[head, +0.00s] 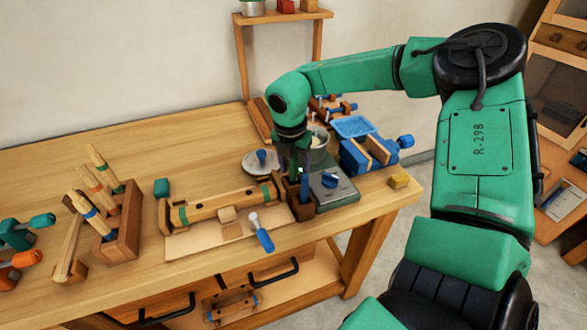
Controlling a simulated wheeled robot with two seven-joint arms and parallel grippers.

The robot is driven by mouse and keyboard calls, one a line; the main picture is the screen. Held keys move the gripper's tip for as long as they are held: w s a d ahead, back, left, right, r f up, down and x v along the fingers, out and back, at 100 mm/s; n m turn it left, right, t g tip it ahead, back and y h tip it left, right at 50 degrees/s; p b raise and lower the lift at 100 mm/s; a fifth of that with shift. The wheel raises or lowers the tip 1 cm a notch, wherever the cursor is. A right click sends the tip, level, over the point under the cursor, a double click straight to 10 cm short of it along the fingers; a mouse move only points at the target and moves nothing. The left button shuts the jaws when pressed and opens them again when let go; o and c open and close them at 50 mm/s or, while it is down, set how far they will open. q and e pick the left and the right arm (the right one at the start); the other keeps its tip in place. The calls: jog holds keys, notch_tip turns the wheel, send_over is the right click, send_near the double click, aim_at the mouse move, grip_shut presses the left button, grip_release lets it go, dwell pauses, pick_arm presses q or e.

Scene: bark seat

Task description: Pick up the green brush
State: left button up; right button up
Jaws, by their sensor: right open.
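My right arm reaches over the bench from the right, and its green gripper (299,178) points down. It is open, above and partly in front of a small dark brown holder (302,208). A blue upright handle (305,187) stands in this holder, close by the fingers. I cannot clearly make out a green brush; a green shape at the fingers blends with my own green gripper, and the holder's contents are mostly hidden. My left gripper is not in view.
A grey-green box with a blue knob (331,181) stands right of the holder. A wooden clamp frame (222,207) lies to the left, and a blue-handled tool (262,233) in front. A metal pot (318,146) is behind. The bench's back left is clear.

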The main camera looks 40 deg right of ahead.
grip_shut()
jog(key=shift+r, duration=0.5)
notch_tip(320, 180, up, 19)
jog(key=b, duration=0.1)
jog(key=shift+b, duration=0.3)
